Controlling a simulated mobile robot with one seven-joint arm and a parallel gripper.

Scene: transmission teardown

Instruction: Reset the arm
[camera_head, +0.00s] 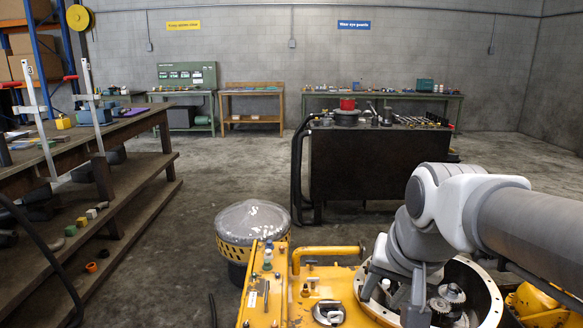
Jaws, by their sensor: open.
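My arm comes in from the right edge and bends down over a yellow machine housing (340,274). My gripper (393,297), grey, points down at the left part of the housing's round, pale-rimmed opening (488,288). It is open, and I see nothing held in it. Metal gears (446,300) sit inside the opening, just right of the gripper. My wrist and forearm hide part of the opening and of the housing behind it. How far the fingertips are from the parts inside cannot be told.
A yellow drum with a clear wrapped top (252,222) stands left of the housing. A wooden workbench (88,142) with a lower shelf lines the left side.

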